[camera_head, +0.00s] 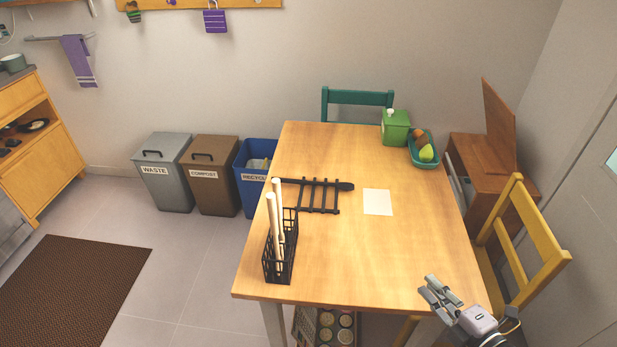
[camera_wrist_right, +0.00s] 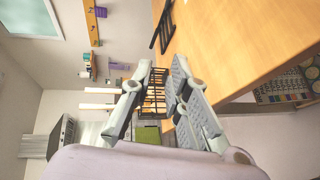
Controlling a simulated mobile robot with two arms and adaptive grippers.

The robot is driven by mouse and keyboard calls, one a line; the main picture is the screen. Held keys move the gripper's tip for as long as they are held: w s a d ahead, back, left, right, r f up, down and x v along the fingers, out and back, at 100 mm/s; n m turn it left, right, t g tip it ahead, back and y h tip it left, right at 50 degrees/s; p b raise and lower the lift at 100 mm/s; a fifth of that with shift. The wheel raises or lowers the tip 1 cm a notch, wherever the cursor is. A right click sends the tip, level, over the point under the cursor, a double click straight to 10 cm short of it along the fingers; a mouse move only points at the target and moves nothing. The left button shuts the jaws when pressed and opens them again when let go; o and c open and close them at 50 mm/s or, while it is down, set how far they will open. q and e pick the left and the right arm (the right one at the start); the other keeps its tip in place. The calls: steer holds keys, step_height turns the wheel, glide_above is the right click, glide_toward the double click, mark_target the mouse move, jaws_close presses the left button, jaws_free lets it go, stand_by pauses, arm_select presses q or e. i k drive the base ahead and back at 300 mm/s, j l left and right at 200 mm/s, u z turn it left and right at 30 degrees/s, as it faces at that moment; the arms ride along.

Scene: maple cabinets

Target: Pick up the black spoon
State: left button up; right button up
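A long black piece with a thicker right end (camera_head: 345,186) lies on the table along the far side of a black slatted rack (camera_head: 318,205). It may be the black spoon, but I cannot tell whether it is separate from the rack. The dark rack also shows at the top of the right wrist view (camera_wrist_right: 164,28). My right gripper (camera_head: 441,291) is open and empty over the table's near right corner, well apart from the rack. Its parted fingers (camera_wrist_right: 160,78) also show in the wrist view. My left gripper is not in view.
A black wire basket (camera_head: 280,263) with upright pale sticks stands on the wooden table (camera_head: 400,255). A white sheet (camera_head: 377,202) lies right of the rack. A green box (camera_head: 396,130) and fruit tray (camera_head: 414,152) stand farther back. A yellow chair (camera_head: 545,265) is at right. The table's front middle is clear.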

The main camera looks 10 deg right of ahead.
mark_target(343, 186)
steer(key=i, duration=0.95)
